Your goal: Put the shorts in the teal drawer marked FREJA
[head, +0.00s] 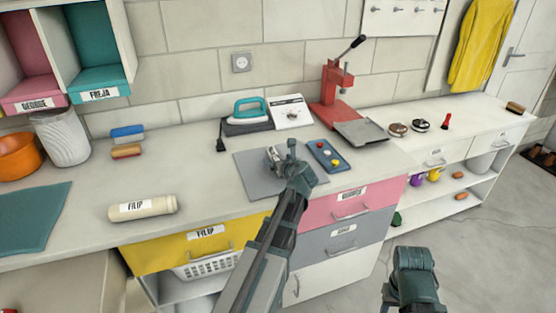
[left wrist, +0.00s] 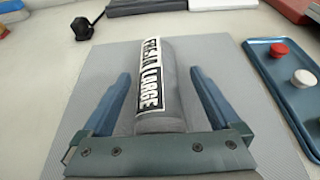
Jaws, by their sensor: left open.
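A grey rolled bundle (left wrist: 158,122) with a white label, on which LARGE can be read, lies on a grey mat (left wrist: 75,130). I cannot tell from its shape whether it is the shorts. My left gripper (left wrist: 160,75) is open, one blue finger on each side of the bundle. In the head view the left gripper (head: 280,152) is over the mat and largely hides the bundle. The teal drawer (head: 100,82) marked FREJA is in the wall unit at upper left, beside a pink one marked GEORGE. My right gripper does not show; only part of that arm is at lower right.
A blue tray (head: 325,156) with knobs is just right of the mat. A teal iron (head: 250,110) and a red press (head: 333,95) stand behind.

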